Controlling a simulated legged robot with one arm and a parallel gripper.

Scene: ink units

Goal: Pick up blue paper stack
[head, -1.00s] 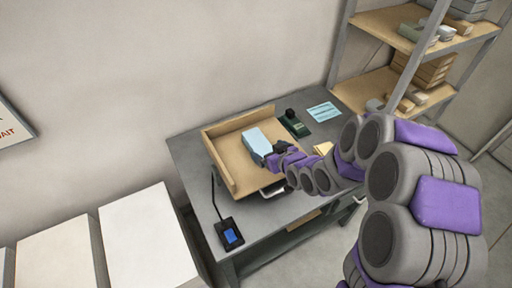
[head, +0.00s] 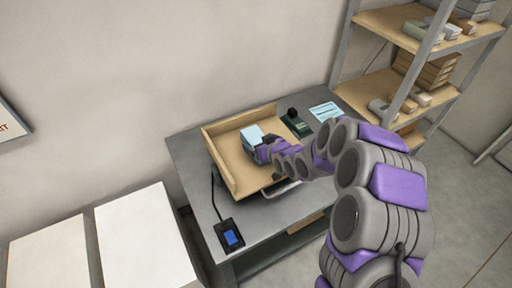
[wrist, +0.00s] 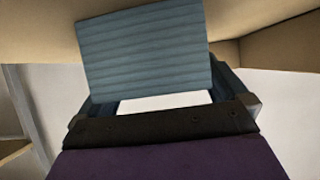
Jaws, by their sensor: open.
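The blue paper stack (head: 251,135) lies in the wooden tray (head: 212,160) on the grey table. My gripper (head: 262,148) reaches over the tray's open front side and is at the stack's near end. In the wrist view the stack (wrist: 145,45) fills the space ahead of the palm, its ridged edges showing. The dark fingers are open, at either side of the stack's near end. A pale gap shows between stack and palm. The fingertips are partly hidden behind the stack, so I cannot tell whether they touch it.
A black device with a blue screen (head: 230,236) stands at the table's front left. A green and black stamp-like object (head: 296,123) and a light blue sheet (head: 325,111) lie right of the tray. A shelf (head: 405,80) stands right; white-topped units (head: 150,235) stand left.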

